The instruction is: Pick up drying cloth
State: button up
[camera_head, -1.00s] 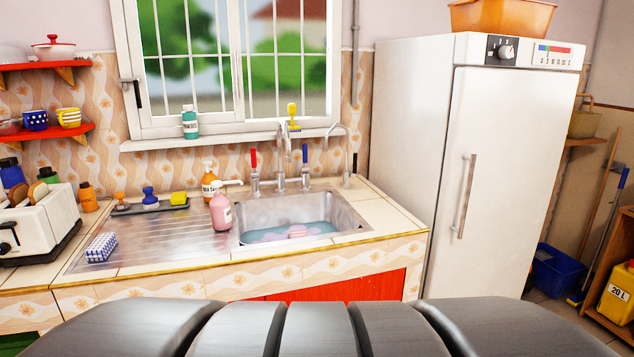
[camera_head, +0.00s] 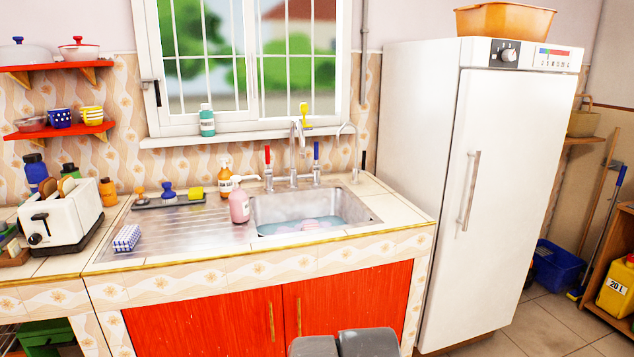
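A small folded blue-and-white checked cloth (camera_head: 127,238) lies on the left end of the metal drainboard, near the counter's front edge. It looks like the drying cloth. Dark grey rounded parts, which look like part of my arm, show at the bottom edge in front of the red cabinet doors, well below and to the right of the cloth. My gripper's fingers are not visible.
A white toaster (camera_head: 62,215) stands left of the cloth. A pink soap bottle (camera_head: 239,206) and an orange bottle (camera_head: 225,182) stand by the water-filled sink (camera_head: 362,208). A black tray (camera_head: 168,201) with brushes and a sponge lies behind the cloth. The ribbed drainboard is otherwise clear.

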aim_at(129, 235)
jog(key=u, duration=1.25)
